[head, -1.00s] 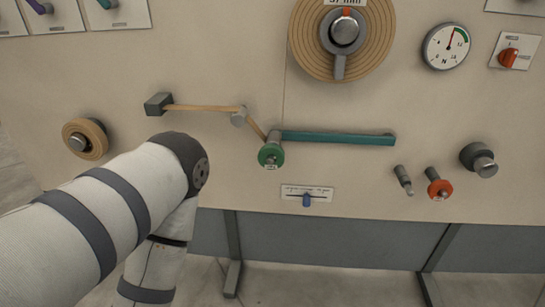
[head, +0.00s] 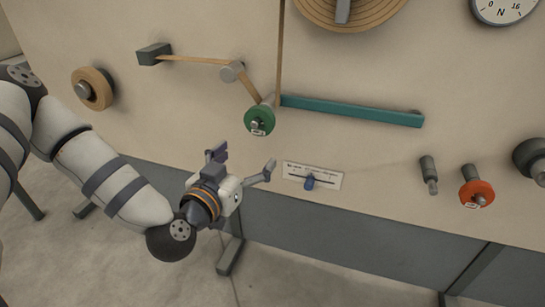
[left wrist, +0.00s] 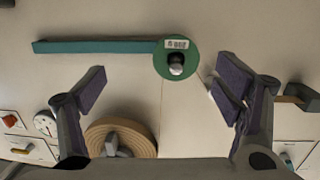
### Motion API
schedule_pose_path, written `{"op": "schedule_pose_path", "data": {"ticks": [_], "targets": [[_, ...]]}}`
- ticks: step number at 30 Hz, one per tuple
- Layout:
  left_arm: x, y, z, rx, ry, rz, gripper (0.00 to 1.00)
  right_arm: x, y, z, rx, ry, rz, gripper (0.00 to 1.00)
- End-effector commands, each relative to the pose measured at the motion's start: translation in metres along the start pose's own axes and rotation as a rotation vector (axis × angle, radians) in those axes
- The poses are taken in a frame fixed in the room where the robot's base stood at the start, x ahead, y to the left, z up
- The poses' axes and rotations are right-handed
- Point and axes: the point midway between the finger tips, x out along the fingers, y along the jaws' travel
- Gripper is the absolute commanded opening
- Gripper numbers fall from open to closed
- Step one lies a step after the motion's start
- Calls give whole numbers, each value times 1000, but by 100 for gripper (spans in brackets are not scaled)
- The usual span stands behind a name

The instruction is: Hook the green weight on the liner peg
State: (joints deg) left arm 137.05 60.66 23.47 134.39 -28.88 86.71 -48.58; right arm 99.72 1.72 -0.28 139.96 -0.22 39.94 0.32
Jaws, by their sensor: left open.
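The green weight (head: 259,120) is a round disc with a white label. It sits on a peg at the left end of a teal bar (head: 350,110) on the upright panel. It also shows in the left wrist view (left wrist: 176,58), with the peg tip poking through it. My left gripper (head: 243,162) is open and empty, just below the green weight, with its fingers apart and pointing up at the panel. A bare grey peg (head: 428,170) stands out at the lower right; I cannot tell whether it is the liner peg. My right gripper is not in view.
An orange-red weight (head: 475,192) hangs on a peg beside the bare one. A slider plate (head: 314,176) with a blue knob lies right of my gripper. A wooden roll (head: 93,88) is at the left.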

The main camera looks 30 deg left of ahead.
Motion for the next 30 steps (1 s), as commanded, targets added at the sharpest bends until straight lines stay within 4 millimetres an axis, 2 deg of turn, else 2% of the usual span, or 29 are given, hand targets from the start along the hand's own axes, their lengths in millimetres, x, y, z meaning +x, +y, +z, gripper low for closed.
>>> {"op": "schedule_pose_path", "data": {"ticks": [1,3,7,15,19,24,30], "targets": [[4,-12,-9,4,46,-39,84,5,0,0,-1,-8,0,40],[7,-20,-22,11,88,-66,84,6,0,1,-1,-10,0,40],[22,-23,-27,16,101,-74,84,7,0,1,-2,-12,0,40],[87,-27,-31,15,95,-71,84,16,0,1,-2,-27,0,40],[110,-28,-33,14,92,-70,84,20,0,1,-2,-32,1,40],[124,-29,-35,13,92,-69,84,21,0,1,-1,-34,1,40],[126,-29,-36,12,92,-69,84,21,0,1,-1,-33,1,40]]}}
